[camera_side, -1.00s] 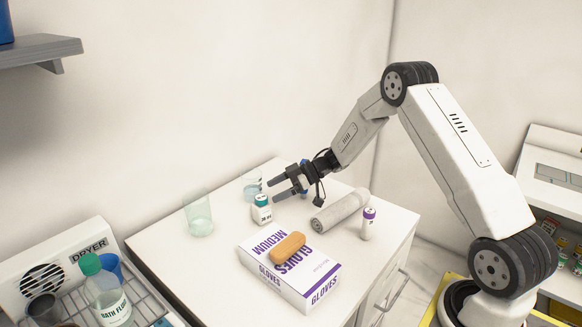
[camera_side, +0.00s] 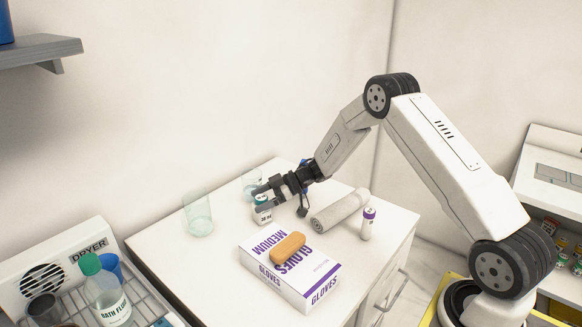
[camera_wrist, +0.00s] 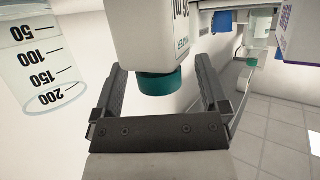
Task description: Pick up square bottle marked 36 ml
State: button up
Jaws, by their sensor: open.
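A small white square bottle (camera_side: 264,217) with a teal cap stands upright on the white cabinet top (camera_side: 170,245). Its printed label is too small in the side view and cut off in the wrist view, so I cannot confirm the number. My gripper (camera_side: 259,198) is open at the bottle's cap and neck. In the wrist view the bottle (camera_wrist: 153,35) and its teal cap (camera_wrist: 160,83) appear between the two spread fingers (camera_wrist: 160,70). A gap shows on both sides, so the jaws are not closed on it. Part of the bottle is hidden behind the fingers in the side view.
A clear beaker (camera_side: 198,216) stands left of the bottle, another glass (camera_side: 251,181) behind it. A glove box (camera_side: 262,272) with a tan bar (camera_side: 288,247) on top sits in front.

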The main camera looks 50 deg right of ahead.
dwell(0.4)
grip_shut()
jog(key=shift+r, duration=0.2)
jog(key=shift+r, duration=0.55)
jog(key=s+a+r, duration=0.1)
jog(key=s+r, duration=1)
jog(key=s, duration=0.3)
jog(key=shift+r, duration=0.25)
jog(key=shift+a, duration=0.15)
